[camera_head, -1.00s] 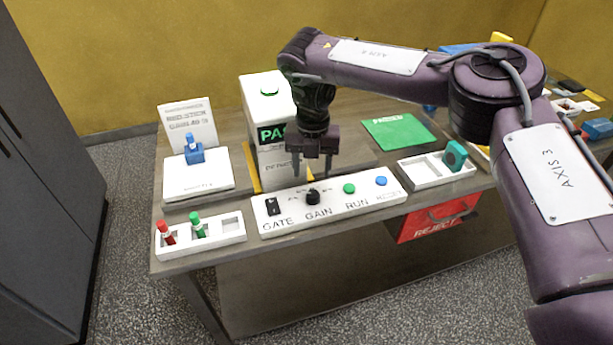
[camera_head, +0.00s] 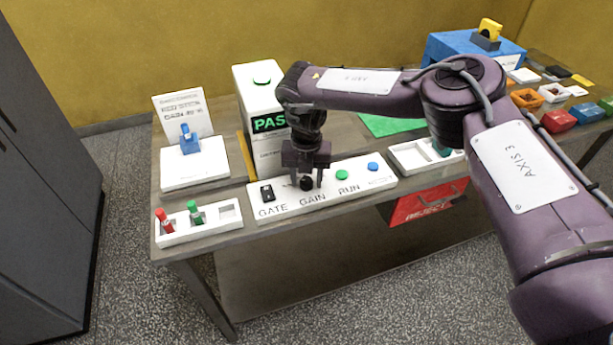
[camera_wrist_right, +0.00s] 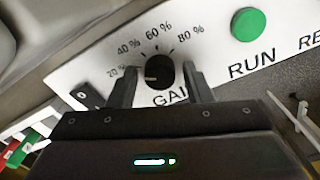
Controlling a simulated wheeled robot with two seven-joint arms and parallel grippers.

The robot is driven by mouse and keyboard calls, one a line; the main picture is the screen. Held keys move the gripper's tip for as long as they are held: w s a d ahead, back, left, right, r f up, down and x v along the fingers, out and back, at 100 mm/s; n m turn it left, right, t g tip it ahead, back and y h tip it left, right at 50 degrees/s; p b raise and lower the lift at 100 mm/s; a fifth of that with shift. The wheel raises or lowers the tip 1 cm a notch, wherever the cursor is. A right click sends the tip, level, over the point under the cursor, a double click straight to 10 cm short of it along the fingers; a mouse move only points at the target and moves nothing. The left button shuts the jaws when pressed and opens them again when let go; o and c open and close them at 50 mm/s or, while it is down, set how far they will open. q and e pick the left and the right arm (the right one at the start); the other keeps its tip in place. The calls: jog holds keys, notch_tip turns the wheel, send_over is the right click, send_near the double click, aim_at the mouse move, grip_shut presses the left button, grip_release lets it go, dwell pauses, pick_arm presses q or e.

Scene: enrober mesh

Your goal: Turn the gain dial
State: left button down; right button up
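The black gain dial (camera_head: 306,184) sits on the white control panel (camera_head: 338,192), above the word GAIN. In the right wrist view the dial (camera_wrist_right: 160,71) has printed percent marks around it, and its pale pointer line faces left, near the 20 % mark. My right gripper (camera_head: 306,182) points down over the panel, with one finger on each side of the dial. In the right wrist view the fingers of the gripper (camera_wrist_right: 162,74) stand apart with gaps between them and the dial. My left gripper is not in view.
On the panel, the black GATE switch (camera_head: 267,193) is left of the dial; the green RUN button (camera_head: 342,175) and a blue button (camera_head: 373,167) are right. A white tray (camera_head: 230,221) with red and green pieces is at left.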

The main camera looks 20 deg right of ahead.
jog(key=c, duration=0.8)
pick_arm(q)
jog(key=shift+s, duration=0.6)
pick_arm(e)
jog(key=m, duration=0.3)
jog(key=shift+m, duration=0.4)
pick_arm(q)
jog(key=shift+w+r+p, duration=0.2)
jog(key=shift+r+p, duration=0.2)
pick_arm(e)
jog(key=shift+m, duration=1.9)
jog(key=shift+r, duration=0.1)
jog(key=o, duration=1)
